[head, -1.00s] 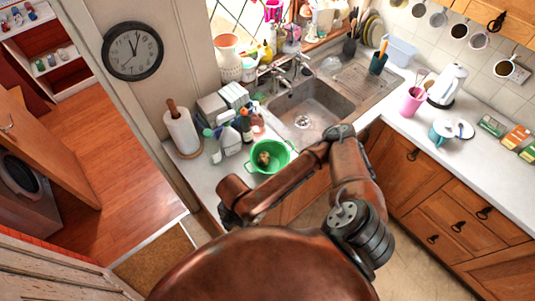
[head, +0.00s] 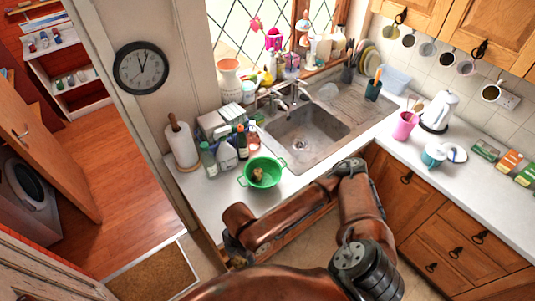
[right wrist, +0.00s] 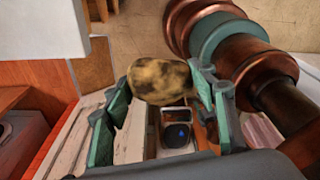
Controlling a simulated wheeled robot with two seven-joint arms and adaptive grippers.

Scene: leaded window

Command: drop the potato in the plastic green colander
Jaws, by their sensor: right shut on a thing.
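The green plastic colander (head: 245,181) stands on the counter left of the sink, with a small brownish-yellow lump (head: 258,174) inside. My right gripper (head: 234,258) hangs below the wrist at the counter's front edge, below and left of the colander in the head view; its fingers are mostly hidden there. In the right wrist view, its green-grey fingers (right wrist: 162,88) are shut on a mottled yellow-brown potato (right wrist: 158,78). The potato is apart from the colander. My left gripper is not in view.
A paper towel roll (head: 181,146) and several bottles (head: 226,155) stand behind and left of the colander. The sink (head: 305,134) lies to its right. A pink cup (head: 404,126) and a kettle (head: 438,110) stand on the right counter.

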